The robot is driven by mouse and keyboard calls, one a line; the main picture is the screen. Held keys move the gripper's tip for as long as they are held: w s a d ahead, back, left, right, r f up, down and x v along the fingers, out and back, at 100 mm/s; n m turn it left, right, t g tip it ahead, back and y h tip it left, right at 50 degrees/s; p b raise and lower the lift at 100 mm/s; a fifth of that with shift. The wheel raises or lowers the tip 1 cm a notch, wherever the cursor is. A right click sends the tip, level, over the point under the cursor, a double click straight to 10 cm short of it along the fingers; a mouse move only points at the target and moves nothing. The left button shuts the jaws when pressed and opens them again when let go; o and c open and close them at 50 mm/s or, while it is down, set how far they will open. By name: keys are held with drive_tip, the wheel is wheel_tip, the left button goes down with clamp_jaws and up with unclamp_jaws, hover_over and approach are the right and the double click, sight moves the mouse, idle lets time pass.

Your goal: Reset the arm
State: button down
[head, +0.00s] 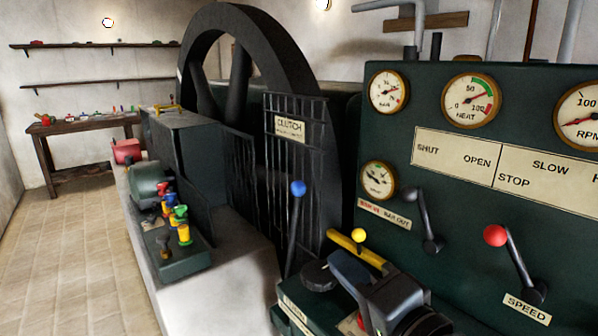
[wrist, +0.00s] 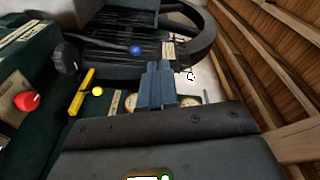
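My gripper (head: 345,264) shows at the bottom centre of the head view, with blue-grey fingers in front of the green machinery. In the wrist view the fingers of my gripper (wrist: 158,72) lie side by side with no clear gap, and nothing shows between them. The dark gripper body fills the bottom of that view. In the head view a yellow bar (head: 345,243) with a yellow ball (head: 358,235) is just behind the fingers. A blue-knobbed lever (head: 298,188) stands to the left by the clutch sign (head: 289,128).
The green panel (head: 440,150) with gauges rises to the right, with a red-knobbed speed lever (head: 495,235) and a dark lever (head: 416,196). A large black flywheel (head: 283,55) stands behind. Colored valves (head: 183,232) sit on the left. The tiled floor (head: 60,260) is clear.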

drive_tip(key=s+d+f+h, duration=0.35)
drive_tip(key=s+f, duration=0.35)
drive_tip(key=s, duration=0.3)
drive_tip(key=s+d+f+h, duration=0.3)
drive_tip(key=s+f+h, duration=0.3)
drive_tip(key=s, duration=0.4)
drive_tip(key=s+d+n, duration=0.4)
drive_tip(key=s, duration=0.5)
drive_tip(key=s+d+n+g, duration=0.1)
drive_tip(key=s+d+n, duration=0.3)
drive_tip(key=s, duration=0.4)
drive_tip(key=shift+s+d+f+n+y, duration=0.3)
drive_tip(key=shift+s+d+f+y, duration=0.05)
drive_tip(key=shift+s+f+y, duration=0.1)
